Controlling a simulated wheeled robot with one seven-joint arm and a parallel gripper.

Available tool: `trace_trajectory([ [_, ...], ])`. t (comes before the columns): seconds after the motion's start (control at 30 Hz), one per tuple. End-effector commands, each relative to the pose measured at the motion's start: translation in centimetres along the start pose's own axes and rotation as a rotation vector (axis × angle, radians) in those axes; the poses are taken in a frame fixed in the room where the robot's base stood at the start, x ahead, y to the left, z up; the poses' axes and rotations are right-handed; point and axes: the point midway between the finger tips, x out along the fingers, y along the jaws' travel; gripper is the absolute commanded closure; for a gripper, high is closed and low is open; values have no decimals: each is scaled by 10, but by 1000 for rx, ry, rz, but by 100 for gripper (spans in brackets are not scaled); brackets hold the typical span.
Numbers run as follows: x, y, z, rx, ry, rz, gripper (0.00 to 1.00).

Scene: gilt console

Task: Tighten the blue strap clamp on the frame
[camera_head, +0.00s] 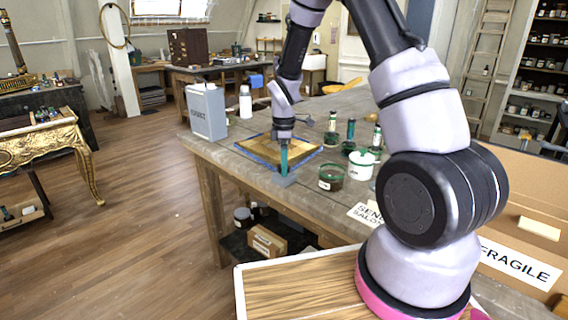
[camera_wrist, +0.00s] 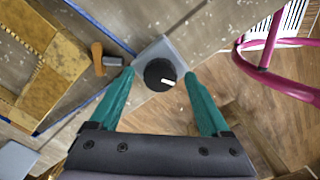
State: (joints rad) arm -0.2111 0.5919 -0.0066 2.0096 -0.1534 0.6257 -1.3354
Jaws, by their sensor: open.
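The gilt frame (camera_head: 296,149) lies flat on the workbench, with the blue strap (camera_head: 252,165) around its outer edge. The strap clamp is a grey block (camera_head: 285,181) at the frame's near corner, at the bench edge. In the wrist view the clamp (camera_wrist: 176,46) carries a round black knob (camera_wrist: 160,75) with a white pointer mark. My gripper (camera_head: 284,171) points down over the clamp. In the wrist view its teal fingers are open, one on each side of the knob, with a visible gap on both sides. The frame (camera_wrist: 66,58) shows at left there.
A small wooden-handled tool (camera_wrist: 98,58) lies beside the clamp. A grey can (camera_head: 206,112) and a white bottle (camera_head: 245,102) stand behind the frame. Jars (camera_head: 331,178) and a white tub (camera_head: 361,165) stand to its right. The floor left of the bench is clear.

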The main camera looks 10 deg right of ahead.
Motion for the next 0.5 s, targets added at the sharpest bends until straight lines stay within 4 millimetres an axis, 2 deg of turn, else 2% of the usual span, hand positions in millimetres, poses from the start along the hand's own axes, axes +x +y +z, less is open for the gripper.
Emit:
trace_trajectory([
  [0.1,0,0,0,0,0,0,19],
  [0.13,0,0,0,0,0,0,27],
  [0.27,0,0,0,0,0,0,77],
  [0.3,0,0,0,0,0,0,92],
  [0.33,0,0,0,0,0,0,100],
  [0.5,-1,0,0,7,0,0,100],
])
